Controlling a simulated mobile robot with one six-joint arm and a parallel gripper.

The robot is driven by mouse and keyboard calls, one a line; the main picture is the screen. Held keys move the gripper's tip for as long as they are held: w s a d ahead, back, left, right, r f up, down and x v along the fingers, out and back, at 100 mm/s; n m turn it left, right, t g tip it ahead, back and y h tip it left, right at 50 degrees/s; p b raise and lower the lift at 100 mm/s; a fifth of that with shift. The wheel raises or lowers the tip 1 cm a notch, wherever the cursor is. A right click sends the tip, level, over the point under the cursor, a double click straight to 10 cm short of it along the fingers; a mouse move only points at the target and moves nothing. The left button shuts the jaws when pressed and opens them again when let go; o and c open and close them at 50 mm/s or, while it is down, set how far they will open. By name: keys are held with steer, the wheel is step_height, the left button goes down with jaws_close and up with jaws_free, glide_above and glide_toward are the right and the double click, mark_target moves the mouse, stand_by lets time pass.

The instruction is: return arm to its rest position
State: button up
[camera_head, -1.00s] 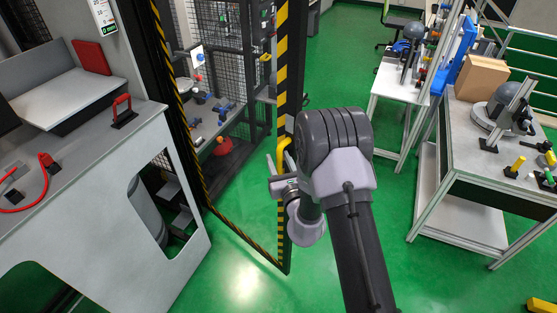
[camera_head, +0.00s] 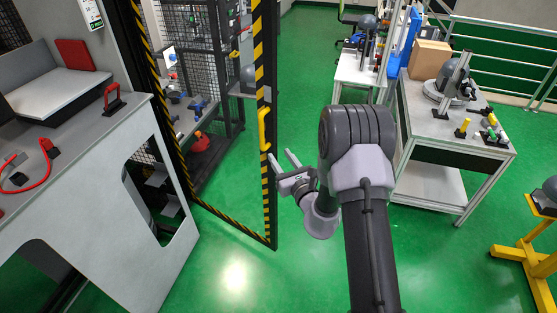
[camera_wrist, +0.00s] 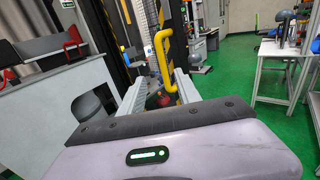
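My arm reaches forward from the bottom of the head view, bent at its dark grey joint. My gripper (camera_head: 273,161) is at its left side, with its two fingers spread and nothing between them. In the wrist view my gripper (camera_wrist: 158,88) shows both fingers apart. The yellow door handle (camera_head: 263,130) stands upright on the striped door edge, just beyond the fingertips. In the wrist view the yellow handle (camera_wrist: 160,58) appears ahead, in line with the gap between the fingers. The fingers look clear of it.
The black mesh door frame with a striped edge (camera_head: 259,60) stands left of my arm. A grey console (camera_head: 110,150) is at the left. A workbench (camera_head: 455,135) and a yellow stand (camera_head: 525,252) are at the right. Green floor (camera_head: 240,265) is open in front.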

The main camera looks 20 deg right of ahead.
steer(key=shift+w, duration=0.15)
steer(key=s+a+r+n+g+y+b, duration=0.2)
steer(key=s+a+r+n+y, duration=0.1)
steer(key=a+r+n+y, duration=0.65)
steer(key=s+a+r+n+g+y+b, duration=0.25)
steer(key=s+a+n+g, duration=0.5)
steer(key=s+a, duration=0.5)
steer(key=s+d+f+n+g+h+b, duration=0.3)
steer(key=s+n+h, duration=0.15)
steer(key=s, duration=0.55)
steer(key=s+d+f+n+g+h+b, duration=0.2)
steer(key=s+n+h, duration=0.3)
steer(key=s, duration=0.5)
steer(key=s+d+n+t+h+b, duration=0.1)
steer(key=s+d+n+t+h, duration=0.1)
steer(key=d, duration=0.6)
steer(key=shift+f+n+h, duration=0.4)
steer(key=shift+n+h, duration=0.25)
